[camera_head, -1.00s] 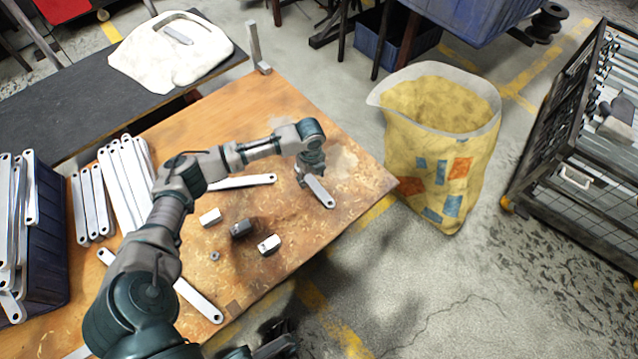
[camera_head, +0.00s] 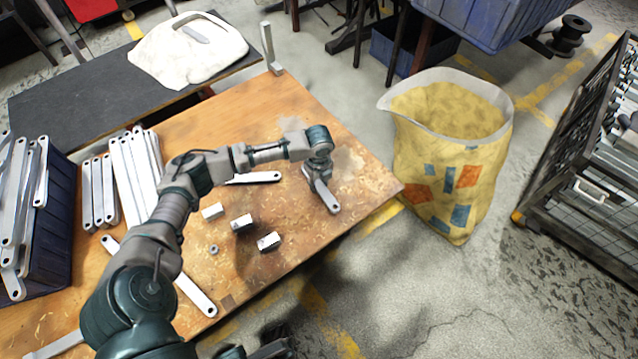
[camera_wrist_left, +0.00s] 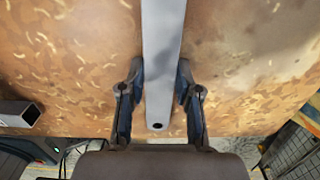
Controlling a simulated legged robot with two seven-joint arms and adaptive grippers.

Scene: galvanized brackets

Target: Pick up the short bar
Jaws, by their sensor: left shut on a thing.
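The short bar (camera_head: 329,199) is a flat grey metal bar with a hole near its end, at the right part of the wooden table. My left gripper (camera_head: 319,181) is over its far part, pointing down. In the left wrist view the bar (camera_wrist_left: 161,60) runs upright through the picture between the two dark fingers (camera_wrist_left: 160,90), which are shut on its sides. Its holed end shows near the palm; its other end is out of the picture. I cannot tell whether it touches the table.
Small metal blocks (camera_head: 269,242) and a nut (camera_head: 214,249) lie in the table's middle. Long bars (camera_head: 131,180) lie at the left, beside a dark blue bin (camera_head: 60,205) of bars. A yellow bag (camera_head: 450,150) stands past the table's right corner. Bare wood surrounds the short bar.

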